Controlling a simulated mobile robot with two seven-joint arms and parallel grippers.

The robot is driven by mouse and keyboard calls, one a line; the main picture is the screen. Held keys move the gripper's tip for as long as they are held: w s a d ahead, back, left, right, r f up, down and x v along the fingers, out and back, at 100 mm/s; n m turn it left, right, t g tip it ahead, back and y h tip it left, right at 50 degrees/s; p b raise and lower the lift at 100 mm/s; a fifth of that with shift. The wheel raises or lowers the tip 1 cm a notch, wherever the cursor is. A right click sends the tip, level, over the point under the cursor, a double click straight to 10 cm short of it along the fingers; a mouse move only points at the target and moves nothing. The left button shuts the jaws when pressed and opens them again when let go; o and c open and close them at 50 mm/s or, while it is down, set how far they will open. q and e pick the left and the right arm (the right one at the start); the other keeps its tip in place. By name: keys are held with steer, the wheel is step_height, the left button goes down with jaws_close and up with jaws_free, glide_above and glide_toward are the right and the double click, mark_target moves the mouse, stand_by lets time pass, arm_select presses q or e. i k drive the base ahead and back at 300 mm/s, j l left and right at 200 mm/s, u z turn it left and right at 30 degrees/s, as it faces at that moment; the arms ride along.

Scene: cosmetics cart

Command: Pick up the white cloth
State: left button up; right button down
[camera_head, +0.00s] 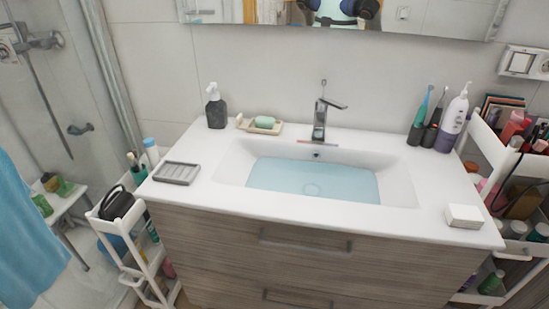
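A small white folded block that looks like the white cloth (465,216) lies flat on the front right corner of the white washbasin counter (425,215). Its lower edge looks brownish, and it stands close to the counter's front edge. Nothing is touching it. Neither of my grippers is in the head view, so I cannot see how they stand relative to it.
The basin (312,182) holds bluish water below a faucet (321,120). A purple-and-white pump bottle (453,122) and toothbrushes stand at the back right. A grey tray (177,173) lies at the left. Loaded carts (517,150) flank the cabinet. Counter around the cloth is clear.

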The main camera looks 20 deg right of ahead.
mark_target(468, 216)
steer(key=z, duration=2.05)
